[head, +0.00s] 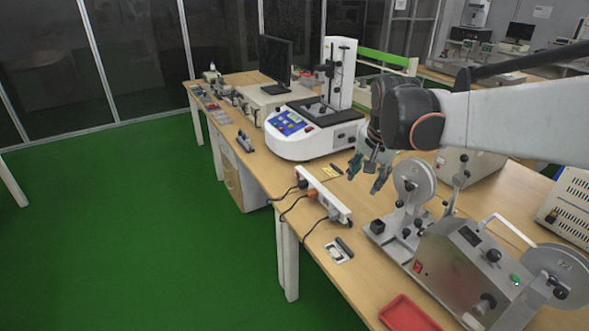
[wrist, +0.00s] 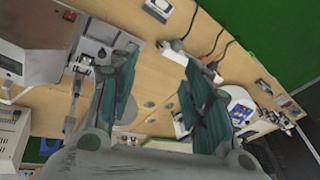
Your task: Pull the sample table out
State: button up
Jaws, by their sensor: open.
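The white tester (head: 300,135) with a blue keypad and an upright column stands on the long wooden bench, left of my gripper in the head view. A dark flat platform (head: 328,112) lies at the foot of its column; this looks like the sample table, though I cannot be sure. My gripper (head: 368,174) is open and empty above the bench, to the right of the tester and apart from it. In the wrist view the teal fingers of my gripper (wrist: 160,75) are spread with bare bench between them. The tester (wrist: 240,106) shows partly behind the right finger there.
A power strip (head: 325,196) with cables lies at the bench's front edge. A grey metal machine with reels (head: 460,265) and a red tray (head: 408,315) are at the near right. A monitor (head: 274,58) stands behind the tester. The green floor at left is clear.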

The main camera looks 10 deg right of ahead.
jog(key=w+d+f+m+g, duration=0.1)
jog(key=w+d+f+m, duration=0.25)
jog(key=d, duration=0.25)
jog(key=w+d+f+m+g, duration=0.1)
jog(key=w+d+f+m, duration=0.25)
jog(key=d, duration=0.25)
jog(key=m+g+b, duration=0.2)
jog(key=m, duration=0.4)
send_near(407, 230)
jog(key=shift+y, duration=0.4)
jog(key=f+b, duration=0.1)
jog(key=f, duration=0.2)
jog(key=f+b, duration=0.1)
jog(key=f, duration=0.2)
jog(key=f+b, duration=0.1)
jog(key=f, duration=0.2)
jog(key=shift+d, duration=0.35)
jog(key=shift+c, duration=0.5)
grip_shut()
